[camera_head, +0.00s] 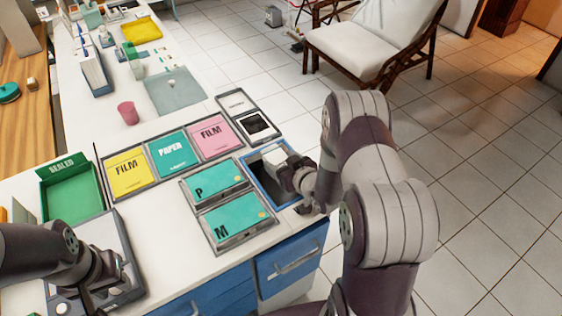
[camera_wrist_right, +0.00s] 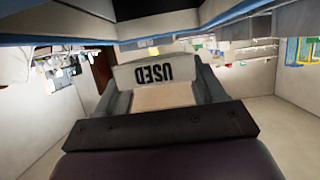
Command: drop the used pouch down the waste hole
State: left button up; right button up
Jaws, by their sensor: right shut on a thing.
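The used pouch (camera_wrist_right: 150,74) is pale, with USED printed on it, and reads upside down between the fingers in the right wrist view. My right gripper (camera_wrist_right: 155,95) is shut on it. In the head view the right gripper (camera_head: 284,166) is over the waste hole (camera_head: 268,184), a dark rectangular opening with a blue rim at the counter's right end. A pale piece of the pouch (camera_head: 273,155) shows near the hole's far edge; its exact height is unclear. My left gripper (camera_head: 92,292) is low at the left, its fingers mostly hidden.
Teal P and M trays (camera_head: 222,200) lie just left of the hole. Yellow, teal and pink pouch trays (camera_head: 172,157) and a tray with a dark square (camera_head: 256,126) lie behind. A green SEALED bin (camera_head: 72,192) stands at left. Blue drawers (camera_head: 290,262) are below.

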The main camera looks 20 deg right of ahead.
jog(key=o, duration=1.1)
jog(key=shift+s+a+f+g, duration=0.15)
jog(key=shift+s+f, duration=0.15)
jog(key=shift+f, duration=0.15)
jog(key=shift+s+f+g, duration=0.15)
jog(key=shift+s+f, duration=0.1)
jog(key=shift+f, duration=0.2)
jog(key=shift+s, duration=0.15)
jog(key=v, duration=0.4)
jog(key=r+v, duration=0.1)
jog(key=v, duration=0.7)
jog(key=shift+w+r, duration=0.2)
